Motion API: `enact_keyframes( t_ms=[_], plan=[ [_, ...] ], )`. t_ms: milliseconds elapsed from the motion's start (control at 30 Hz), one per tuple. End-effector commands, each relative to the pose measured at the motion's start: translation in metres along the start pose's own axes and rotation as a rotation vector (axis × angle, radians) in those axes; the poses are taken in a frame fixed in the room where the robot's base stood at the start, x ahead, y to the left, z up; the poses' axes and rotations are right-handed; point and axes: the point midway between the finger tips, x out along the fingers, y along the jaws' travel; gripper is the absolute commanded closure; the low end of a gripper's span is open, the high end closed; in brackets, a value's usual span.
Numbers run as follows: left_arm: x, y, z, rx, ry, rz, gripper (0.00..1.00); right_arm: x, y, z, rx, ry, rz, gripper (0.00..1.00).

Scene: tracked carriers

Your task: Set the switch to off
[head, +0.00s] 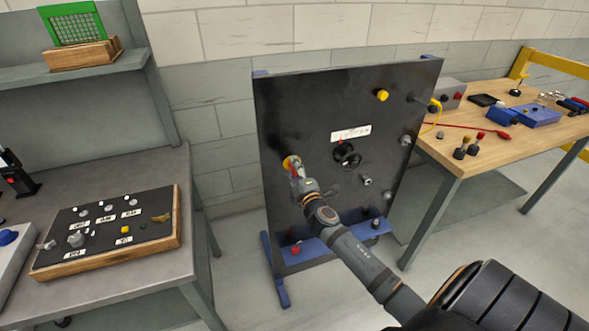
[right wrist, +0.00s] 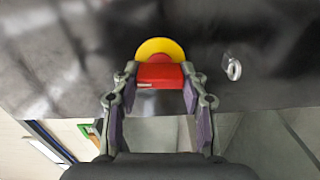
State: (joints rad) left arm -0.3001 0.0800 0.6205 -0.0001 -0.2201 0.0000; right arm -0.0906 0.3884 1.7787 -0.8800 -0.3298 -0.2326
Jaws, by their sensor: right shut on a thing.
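A red switch handle (right wrist: 160,75) on a round yellow plate (right wrist: 160,47) is mounted on an upright black panel (head: 300,110). In the head view the yellow plate (head: 290,161) shows at the panel's left side, with the handle largely hidden by my gripper. My right gripper (head: 299,174) reaches the panel there. In the right wrist view its fingers (right wrist: 160,88) are on both sides of the red handle, shut on it. The handle lies crosswise in that view, with a small pale mark at its lower left. I cannot read any off label. My left gripper is not in view.
The panel also carries a yellow knob (head: 382,95), a black handwheel (head: 346,155), a white label (head: 351,133) and a metal ring (right wrist: 234,69). A grey bench with a switch board (head: 150,205) stands left. A wooden table (head: 455,150) with tools stands right.

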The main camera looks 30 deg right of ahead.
Motion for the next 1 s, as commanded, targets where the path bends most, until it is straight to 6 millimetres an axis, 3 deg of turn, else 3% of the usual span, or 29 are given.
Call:
enact_keyframes(
  t_ms=[733, 767, 900, 1000],
  plan=[
    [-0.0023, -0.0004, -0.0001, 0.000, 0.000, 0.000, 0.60, -0.0003, -0.0019, 0.0003, -0.086, 0.000, -0.002, 0.88],
    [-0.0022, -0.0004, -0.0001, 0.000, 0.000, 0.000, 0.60, -0.0003, -0.0019, 0.0003, -0.086, 0.000, -0.002, 0.56],
    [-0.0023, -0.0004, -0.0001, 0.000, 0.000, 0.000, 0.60, -0.0002, -0.0017, 0.0002, -0.085, 0.000, -0.002, 0.37],
    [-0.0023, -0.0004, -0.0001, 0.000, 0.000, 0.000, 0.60, -0.0002, -0.0013, 0.0002, -0.085, 0.000, -0.001, 0.34]
  ],
)
